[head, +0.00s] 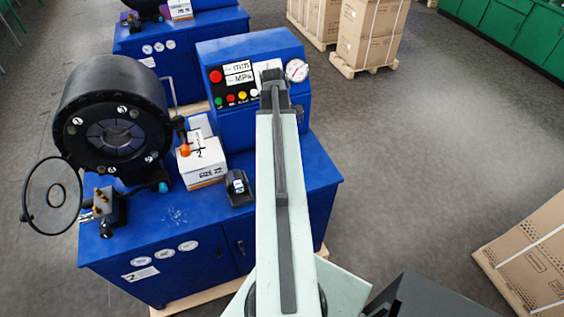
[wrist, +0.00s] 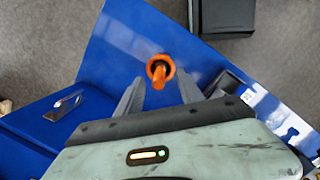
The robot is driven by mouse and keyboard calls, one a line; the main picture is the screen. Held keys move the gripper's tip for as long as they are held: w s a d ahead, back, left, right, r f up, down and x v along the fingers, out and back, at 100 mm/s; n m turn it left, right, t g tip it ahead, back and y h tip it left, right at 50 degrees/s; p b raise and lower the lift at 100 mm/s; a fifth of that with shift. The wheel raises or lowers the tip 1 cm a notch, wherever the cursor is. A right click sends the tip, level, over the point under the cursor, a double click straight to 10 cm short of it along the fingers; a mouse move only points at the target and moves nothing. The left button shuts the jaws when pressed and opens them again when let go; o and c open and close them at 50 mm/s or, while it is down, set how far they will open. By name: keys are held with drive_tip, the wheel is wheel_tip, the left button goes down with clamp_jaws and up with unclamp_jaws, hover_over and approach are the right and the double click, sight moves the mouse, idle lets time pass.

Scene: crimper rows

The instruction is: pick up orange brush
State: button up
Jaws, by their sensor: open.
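The orange brush (wrist: 160,73) shows in the wrist view over the blue bench surface, seen nearly end-on with a round orange head and a short orange handle. My gripper (wrist: 161,88) is open, with one grey finger on each side of the brush. I cannot tell how far below the fingertips the brush is. In the head view my arm hides the gripper and the area under it. A small orange part (head: 185,150) shows there by the white box; I cannot tell whether it is the same brush.
A blue machine bench (head: 215,222) carries a black round crimper head (head: 112,116), a white box (head: 203,165), a small black device (head: 239,188) and a control panel (head: 242,82). Cartons (head: 370,32) stand behind.

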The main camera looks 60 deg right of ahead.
drive_tip(key=f+b, duration=0.1)
drive_tip(key=f, duration=0.1)
drive_tip(key=f+b, duration=0.4)
drive_tip(key=shift+s+d+f, duration=0.2)
drive_tip(key=shift+s, duration=0.05)
drive_tip(key=shift+r, duration=0.2)
clamp_jaws()
